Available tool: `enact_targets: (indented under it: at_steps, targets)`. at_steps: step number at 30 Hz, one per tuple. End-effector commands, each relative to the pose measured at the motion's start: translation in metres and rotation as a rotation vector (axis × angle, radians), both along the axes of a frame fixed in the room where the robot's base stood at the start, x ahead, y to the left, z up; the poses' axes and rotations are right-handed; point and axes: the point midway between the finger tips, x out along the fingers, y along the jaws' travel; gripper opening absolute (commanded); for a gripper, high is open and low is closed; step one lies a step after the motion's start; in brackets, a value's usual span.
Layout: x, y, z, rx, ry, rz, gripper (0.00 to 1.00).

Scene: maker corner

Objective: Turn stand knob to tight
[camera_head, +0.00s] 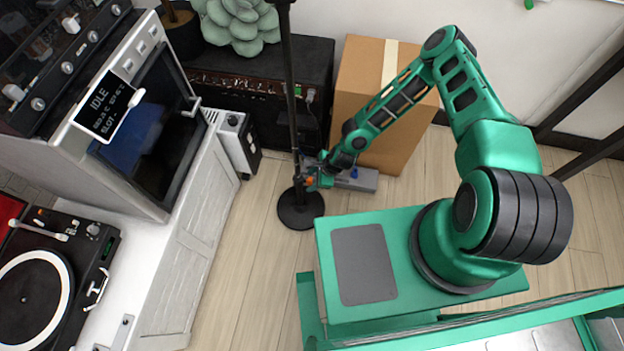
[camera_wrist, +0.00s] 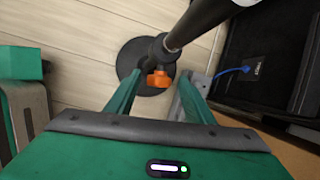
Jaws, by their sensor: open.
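The stand is a black pole (camera_head: 291,90) on a round black base (camera_head: 300,210) on the floor. Its knob is orange and shows in the wrist view (camera_wrist: 159,79) on the side of a black collar (camera_wrist: 163,48). In the head view the knob (camera_head: 309,182) is small, beside the gripper. My gripper (camera_wrist: 156,92) is open, with its two green fingers on either side of the knob. I cannot tell whether either finger touches the knob. In the head view my gripper (camera_head: 318,178) is at the pole's lower part, above the base.
A cardboard box (camera_head: 375,120) and a black amplifier (camera_head: 262,80) stand behind the stand. A flat grey pedal-like box (camera_head: 357,181) lies on the floor beside the gripper. A white cabinet (camera_head: 190,240) is at the left. Wooden floor (camera_head: 245,270) is clear in front.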

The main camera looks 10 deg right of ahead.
Motion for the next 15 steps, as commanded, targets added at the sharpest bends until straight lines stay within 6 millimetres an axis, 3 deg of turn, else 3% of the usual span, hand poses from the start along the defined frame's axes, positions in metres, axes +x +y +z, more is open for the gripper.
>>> enact_targets:
  at_steps: [5,10,15]
  targets:
    - [0.0001,0.0000,0.0002,0.000,0.000,0.000,0.46]
    - [0.0002,-0.0002,0.0003,0.000,-0.001,0.000,0.07]
    - [0.0010,-0.0003,0.0003,0.000,0.001,-0.001,0.07]
